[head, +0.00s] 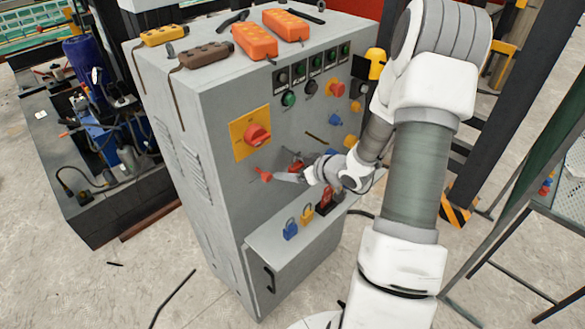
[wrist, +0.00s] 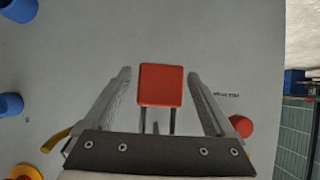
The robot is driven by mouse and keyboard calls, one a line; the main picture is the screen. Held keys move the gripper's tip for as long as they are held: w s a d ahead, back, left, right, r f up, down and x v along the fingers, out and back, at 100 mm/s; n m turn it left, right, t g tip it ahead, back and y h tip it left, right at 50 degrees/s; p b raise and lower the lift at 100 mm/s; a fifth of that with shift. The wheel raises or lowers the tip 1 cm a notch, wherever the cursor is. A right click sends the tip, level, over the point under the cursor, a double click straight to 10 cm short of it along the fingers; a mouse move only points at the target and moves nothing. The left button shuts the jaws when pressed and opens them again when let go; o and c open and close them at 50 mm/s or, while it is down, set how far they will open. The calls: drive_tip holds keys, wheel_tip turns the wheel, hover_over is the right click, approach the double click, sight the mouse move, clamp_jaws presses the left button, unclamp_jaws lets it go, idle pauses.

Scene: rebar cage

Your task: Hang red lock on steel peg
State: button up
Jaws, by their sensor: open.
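The red lock (wrist: 160,85) shows in the wrist view as a red block with two dark shackle legs towards the bottom of the picture. It lies between the fingers of my gripper (wrist: 160,90), which are open with a gap on each side. In the head view my gripper (head: 288,176) is low in front of the grey cabinet's panel. A red piece (head: 295,166) beside its fingers appears to be the lock, partly covered. I cannot make out the steel peg, or whether the shackle is around it.
A red knob-like part (head: 263,174) is just left of the fingertips. The cabinet ledge (head: 262,240) below bears a blue padlock (head: 290,230), a yellow padlock (head: 306,215) and a red-black item (head: 326,198). A red rotary switch (head: 257,135) and several buttons stick out above.

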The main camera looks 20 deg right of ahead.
drive_tip(key=p+v, duration=0.3)
drive_tip(key=v, duration=1.4)
drive_tip(key=shift+r, duration=0.2)
drive_tip(key=shift+s, duration=0.1)
